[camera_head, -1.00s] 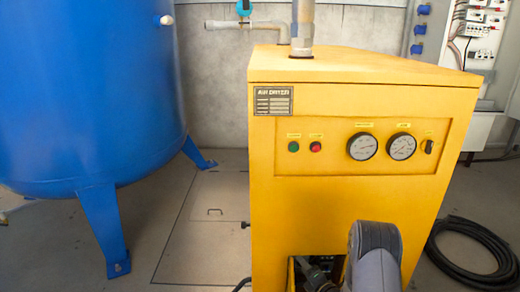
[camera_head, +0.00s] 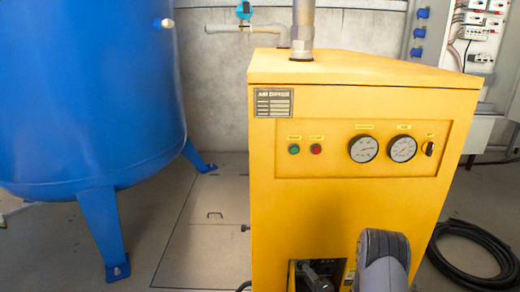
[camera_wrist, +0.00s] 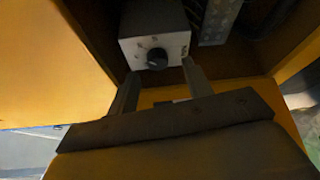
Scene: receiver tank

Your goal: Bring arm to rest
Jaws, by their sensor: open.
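In the wrist view my gripper (camera_wrist: 160,68) is open, with its two fingers apart. Beyond the fingertips is a pale grey box (camera_wrist: 150,22) with a round black knob (camera_wrist: 157,58). The knob shows between the fingers, and I see nothing held. The box sits inside a dark opening with yellow walls. In the head view my grey arm reaches low in front of the yellow air dryer (camera_head: 350,215), at its lower opening (camera_head: 303,266). The gripper's fingertips cannot be made out there.
A blue tank (camera_head: 90,100) on legs stands at left. A pipe (camera_head: 302,25) rises from the dryer's top. A black hose (camera_head: 465,255) lies coiled on the floor at right, below an electrical panel (camera_head: 480,45). The floor between tank and dryer is clear.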

